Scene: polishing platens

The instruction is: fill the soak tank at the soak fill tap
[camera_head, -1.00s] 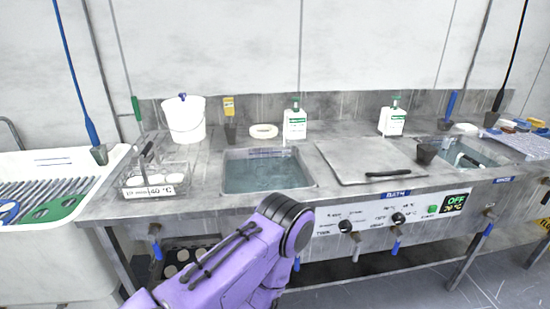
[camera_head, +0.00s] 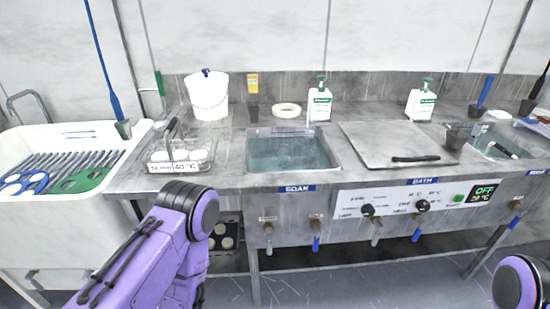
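The soak tank (camera_head: 292,168) is an open steel basin set in the counter, with bluish water in it. A blue SOAK label (camera_head: 297,189) is on the counter front below it. Under the label, two taps stick out of the front: one with a pale handle (camera_head: 268,243) and one with a blue handle (camera_head: 316,241). I cannot tell which is the fill tap. My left arm's purple link comes in at lower left and another purple link of mine shows at lower right. Neither gripper is in the frame.
A steel lid (camera_head: 385,150) with a black handle covers the tank labelled BATH, right of the soak tank. A wire basket (camera_head: 180,155) and a white bucket (camera_head: 208,96) stand to the left. A control panel (camera_head: 420,202) reads OFF. A white sink (camera_head: 60,170) stands at far left.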

